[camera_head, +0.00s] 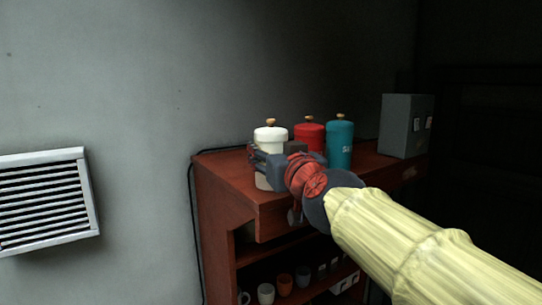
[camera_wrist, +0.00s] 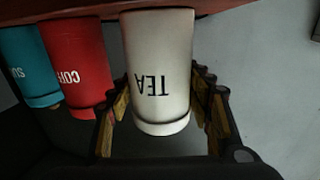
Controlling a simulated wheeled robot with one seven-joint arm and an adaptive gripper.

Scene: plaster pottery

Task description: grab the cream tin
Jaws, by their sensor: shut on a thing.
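The cream tin (camera_head: 270,135) has a pale lid with a wooden knob and stands at the left end of the wooden cabinet top. In the wrist view the cream tin (camera_wrist: 158,75) appears upside down, with the word TEA on its side. My gripper (camera_head: 268,162) is at the front of the tin in the head view, covering its lower part. In the wrist view my gripper (camera_wrist: 160,110) has a finger on each side of the tin and is shut on it. The tin looks upright.
A red tin (camera_head: 309,136) and a teal tin (camera_head: 339,143) stand close to the right of the cream tin. A grey box (camera_head: 405,126) is farther right on the cabinet (camera_head: 228,205). Cups (camera_head: 284,284) stand on a lower shelf. A vent (camera_head: 45,198) is on the left wall.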

